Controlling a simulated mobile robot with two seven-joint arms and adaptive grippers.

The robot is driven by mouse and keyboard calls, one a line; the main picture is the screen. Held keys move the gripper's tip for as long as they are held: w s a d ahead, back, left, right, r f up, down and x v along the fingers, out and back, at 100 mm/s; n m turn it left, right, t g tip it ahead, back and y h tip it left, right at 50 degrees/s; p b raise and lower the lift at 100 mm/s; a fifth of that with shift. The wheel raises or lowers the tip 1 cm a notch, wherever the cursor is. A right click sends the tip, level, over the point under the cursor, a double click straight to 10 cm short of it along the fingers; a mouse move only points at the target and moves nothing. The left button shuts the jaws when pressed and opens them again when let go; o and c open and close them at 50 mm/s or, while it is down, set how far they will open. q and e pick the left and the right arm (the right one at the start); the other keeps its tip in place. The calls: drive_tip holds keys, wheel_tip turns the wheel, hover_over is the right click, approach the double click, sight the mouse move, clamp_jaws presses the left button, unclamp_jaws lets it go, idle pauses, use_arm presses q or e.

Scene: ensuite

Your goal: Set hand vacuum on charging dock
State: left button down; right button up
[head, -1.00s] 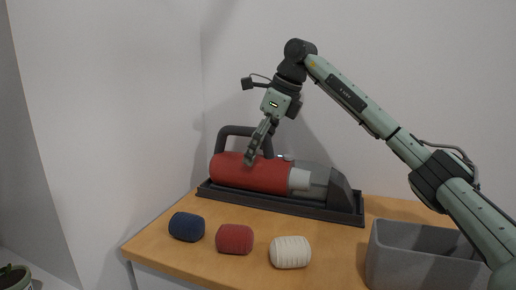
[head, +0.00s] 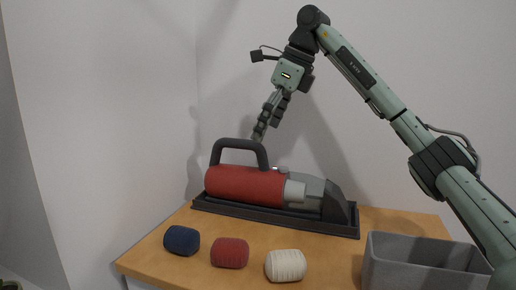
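The hand vacuum (head: 245,186) has a red body, a dark looped handle and a clear grey nose pointing right. It lies lengthwise in the black tray-like charging dock (head: 290,219) at the back of the wooden top. It looks level and within the dock's rim; its underside contact is hidden. My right gripper (head: 264,133) points down above the handle, clear of it and holding nothing. Its two fingers look parted, seen nearly side-on. My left gripper is not in view.
A blue roll (head: 182,240), a red roll (head: 230,252) and a cream roll (head: 286,265) lie in a row in front of the dock. A grey open bin (head: 420,268) stands at the front right. White walls (head: 430,90) close off the back and left.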

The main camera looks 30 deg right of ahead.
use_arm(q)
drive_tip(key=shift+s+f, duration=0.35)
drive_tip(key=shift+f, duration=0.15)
use_arm(e)
drive_tip(key=shift+v, duration=1.7)
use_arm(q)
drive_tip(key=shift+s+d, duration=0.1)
